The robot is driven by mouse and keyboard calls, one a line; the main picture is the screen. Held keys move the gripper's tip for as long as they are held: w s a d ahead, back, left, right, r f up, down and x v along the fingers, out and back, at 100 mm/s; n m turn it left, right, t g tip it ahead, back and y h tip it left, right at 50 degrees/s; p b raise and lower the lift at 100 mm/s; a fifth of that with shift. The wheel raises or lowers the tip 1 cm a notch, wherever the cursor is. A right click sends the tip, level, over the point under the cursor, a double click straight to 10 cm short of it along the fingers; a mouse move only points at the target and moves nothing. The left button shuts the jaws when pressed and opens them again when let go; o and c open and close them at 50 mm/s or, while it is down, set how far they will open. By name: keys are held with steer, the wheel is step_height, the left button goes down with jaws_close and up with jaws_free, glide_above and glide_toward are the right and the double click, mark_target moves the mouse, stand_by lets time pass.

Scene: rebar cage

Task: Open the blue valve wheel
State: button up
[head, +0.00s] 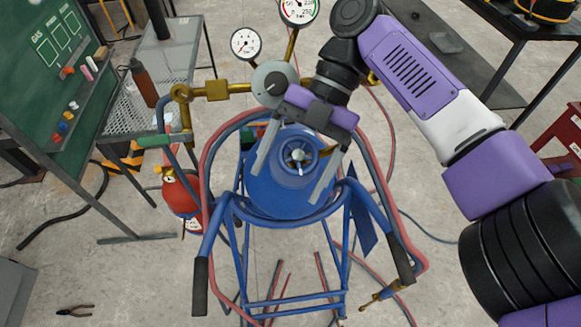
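The blue valve wheel (298,155), with a pale hub and spokes, is in the middle of the head view. It shows over the top of a blue cylinder (270,190). My gripper (287,186) is open, its two grey fingers pointing down toward the cylinder. In the picture one finger lies left of the wheel and the other right of it, with gaps to the rim. I cannot tell whether the fingers are level with the wheel or above it. Nothing is held. The wheel's stem is hidden beneath it.
A blue cart frame (330,210) surrounds the cylinder, with red and blue hoses (212,150) looped over it. A brass regulator (217,90) and two gauges (246,43) stand just behind. A red extinguisher (181,195) is at left. Pliers (76,311) lie on the floor.

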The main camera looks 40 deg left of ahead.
mark_target(301, 149)
steer(key=shift+w+r, duration=0.15)
steer(key=v, duration=0.5)
steer(key=shift+a+p, duration=0.1)
steer(key=shift+p, duration=0.2)
steer(key=shift+p+v, duration=1.15)
steer(key=shift+v, duration=0.1)
